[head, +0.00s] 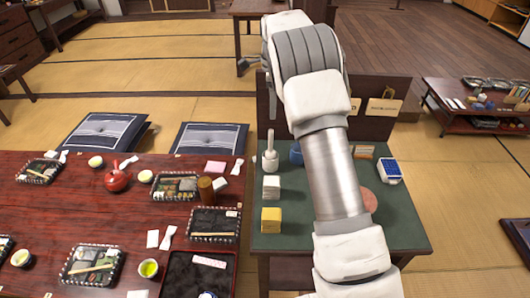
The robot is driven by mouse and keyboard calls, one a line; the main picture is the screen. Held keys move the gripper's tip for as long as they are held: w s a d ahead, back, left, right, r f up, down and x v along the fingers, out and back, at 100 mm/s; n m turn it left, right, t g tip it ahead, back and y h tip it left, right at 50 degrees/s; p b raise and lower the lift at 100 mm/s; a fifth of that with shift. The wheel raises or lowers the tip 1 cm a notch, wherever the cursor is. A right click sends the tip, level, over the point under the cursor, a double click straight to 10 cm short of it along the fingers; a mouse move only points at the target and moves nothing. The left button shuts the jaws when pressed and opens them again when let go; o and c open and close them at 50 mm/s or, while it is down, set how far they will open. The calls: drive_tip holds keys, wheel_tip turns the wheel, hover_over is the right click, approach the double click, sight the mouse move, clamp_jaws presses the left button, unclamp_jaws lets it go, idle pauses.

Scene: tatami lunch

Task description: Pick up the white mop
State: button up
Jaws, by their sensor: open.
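A small white upright thing with a thin stem and a wider base (270,161) stands at the back left of the green-topped table (262,242). It looks like the white mop, though it is too small to be sure. My arm rises from the bottom of the head view and crosses the middle of this table, to the right of the white thing. My gripper is not in view.
A blue thing (296,154) is partly hidden behind my arm. White blocks (271,187) and yellow blocks (271,220) stand in front of the white thing. A red-brown table (110,205) with lunch trays is close at left. Tatami lies beyond.

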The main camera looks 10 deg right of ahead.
hover_over(271, 157)
wheel_tip(271, 157, down, 10)
drive_tip(key=shift+w+f+b, duration=0.2)
drive_tip(key=shift+f+b, duration=0.05)
drive_tip(key=shift+f, duration=1.35)
drive_tip(key=shift+w+f+b, duration=0.2)
drive_tip(key=shift+f+b, duration=0.05)
drive_tip(key=shift+f, duration=1.35)
clamp_jaws()
